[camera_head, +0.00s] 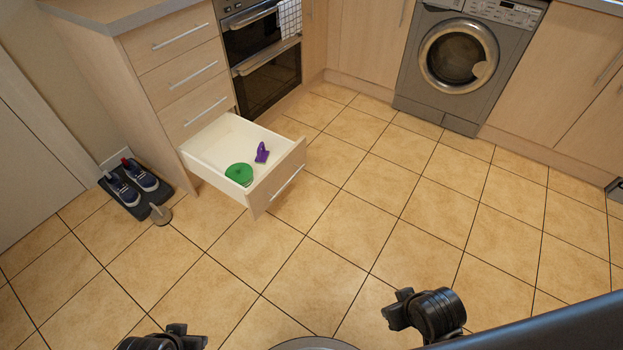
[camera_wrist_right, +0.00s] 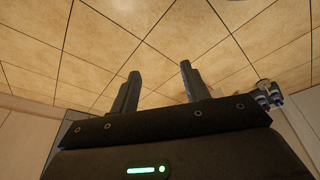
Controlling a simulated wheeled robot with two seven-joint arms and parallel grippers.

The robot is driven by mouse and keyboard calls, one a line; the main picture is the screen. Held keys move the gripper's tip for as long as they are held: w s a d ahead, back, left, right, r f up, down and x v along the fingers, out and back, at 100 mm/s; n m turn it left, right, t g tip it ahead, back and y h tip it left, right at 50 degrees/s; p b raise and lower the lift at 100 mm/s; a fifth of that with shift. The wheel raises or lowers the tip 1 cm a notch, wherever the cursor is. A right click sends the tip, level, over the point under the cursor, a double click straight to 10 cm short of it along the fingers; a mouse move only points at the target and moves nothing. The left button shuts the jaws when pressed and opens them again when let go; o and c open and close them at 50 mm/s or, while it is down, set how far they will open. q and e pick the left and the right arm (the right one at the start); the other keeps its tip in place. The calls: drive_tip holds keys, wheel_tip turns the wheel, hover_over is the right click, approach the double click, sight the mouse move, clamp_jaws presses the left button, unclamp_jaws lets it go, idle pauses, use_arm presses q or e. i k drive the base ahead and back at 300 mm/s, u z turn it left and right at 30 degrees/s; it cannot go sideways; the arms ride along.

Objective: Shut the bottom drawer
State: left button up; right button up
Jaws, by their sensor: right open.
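The bottom drawer (camera_head: 255,185) of the wooden drawer unit stands pulled far out over the tiled floor. Its front panel has a silver bar handle (camera_head: 287,182). Inside lie a green round object (camera_head: 239,174) and a purple object (camera_head: 262,152). My right gripper (camera_wrist_right: 159,70) is open and empty in the right wrist view, with floor tiles beyond its fingers. In the head view only dark parts of my arms show at the bottom edge, well apart from the drawer. I cannot see my left gripper's fingers.
Shoes (camera_head: 141,175) on a dark mat and a small cylindrical object (camera_head: 160,214) stand left of the drawer. An oven (camera_head: 262,55) and a washing machine (camera_head: 458,56) stand behind. The tiled floor in front and to the right of the drawer is clear.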

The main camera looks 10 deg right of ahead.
sight(231, 139)
drive_tip(key=k, duration=0.6)
drive_tip(key=z, duration=0.3)
drive_tip(key=i, duration=0.75)
drive_tip(key=u, duration=0.7)
drive_tip(key=i, duration=0.55)
drive_tip(key=u, duration=0.6)
